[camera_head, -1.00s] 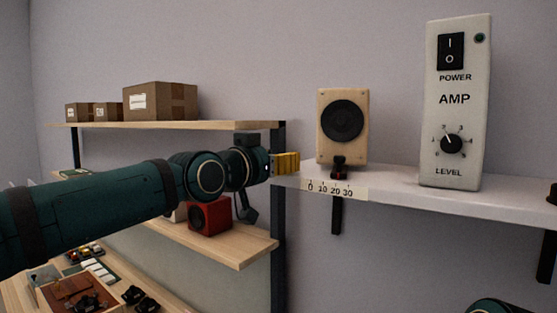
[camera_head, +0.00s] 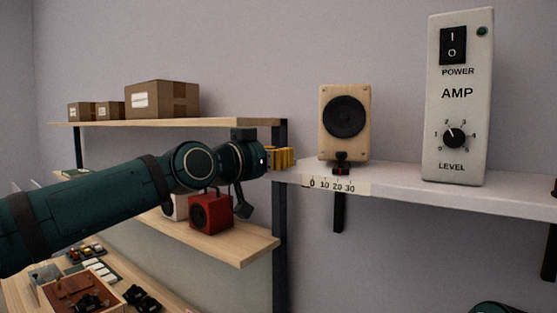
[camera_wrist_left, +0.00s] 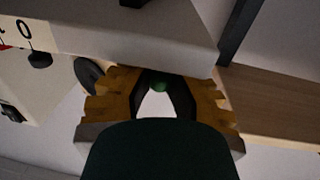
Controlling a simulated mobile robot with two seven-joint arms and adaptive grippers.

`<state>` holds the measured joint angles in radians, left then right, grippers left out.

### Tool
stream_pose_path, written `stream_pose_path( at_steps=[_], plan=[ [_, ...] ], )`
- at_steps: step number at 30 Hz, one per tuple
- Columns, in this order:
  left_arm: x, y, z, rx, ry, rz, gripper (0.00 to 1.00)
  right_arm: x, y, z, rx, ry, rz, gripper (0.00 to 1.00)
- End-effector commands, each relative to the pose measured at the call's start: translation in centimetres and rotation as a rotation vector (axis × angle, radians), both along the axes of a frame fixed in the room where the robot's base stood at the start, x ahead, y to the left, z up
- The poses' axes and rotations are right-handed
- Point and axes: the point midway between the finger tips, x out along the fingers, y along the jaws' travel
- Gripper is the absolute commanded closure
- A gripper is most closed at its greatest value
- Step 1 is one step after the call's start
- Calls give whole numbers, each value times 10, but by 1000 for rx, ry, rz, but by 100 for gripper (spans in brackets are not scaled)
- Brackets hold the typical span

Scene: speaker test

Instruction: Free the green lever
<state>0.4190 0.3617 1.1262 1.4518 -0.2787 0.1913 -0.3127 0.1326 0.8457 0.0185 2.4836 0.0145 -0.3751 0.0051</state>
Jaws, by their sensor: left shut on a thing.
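My left gripper (camera_head: 282,159) has yellow fingers and is at the left end of the white shelf (camera_head: 400,183). In the left wrist view my left gripper (camera_wrist_left: 158,88) is shut on the green lever (camera_wrist_left: 159,87). Only the lever's round green end shows between the dark inner sides of the fingers. The rest of the lever is hidden, and in the head view the lever cannot be seen. My right gripper is not in view.
On the white shelf stand a wooden speaker (camera_head: 346,117), a small black-and-red piece (camera_head: 341,168) before it, and a grey AMP box (camera_head: 457,110). A scale strip (camera_head: 336,184) marks the shelf's front edge. Wooden shelves (camera_head: 220,124) with boxes and a red speaker (camera_head: 211,212) are at left.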

Motion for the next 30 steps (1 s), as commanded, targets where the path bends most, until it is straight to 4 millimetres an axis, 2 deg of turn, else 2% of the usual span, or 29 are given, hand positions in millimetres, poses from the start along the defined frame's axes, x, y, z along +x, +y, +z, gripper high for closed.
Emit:
stream_pose_path(
  at_steps=[13,19,23,30],
  plan=[
    [6,5,-1,-4,3,-147,100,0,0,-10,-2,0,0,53],
    [11,9,0,-7,4,-264,100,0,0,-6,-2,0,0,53],
    [16,12,3,-9,6,-377,100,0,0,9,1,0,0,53],
    [25,14,5,-6,4,-587,100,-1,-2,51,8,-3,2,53]
  ],
)
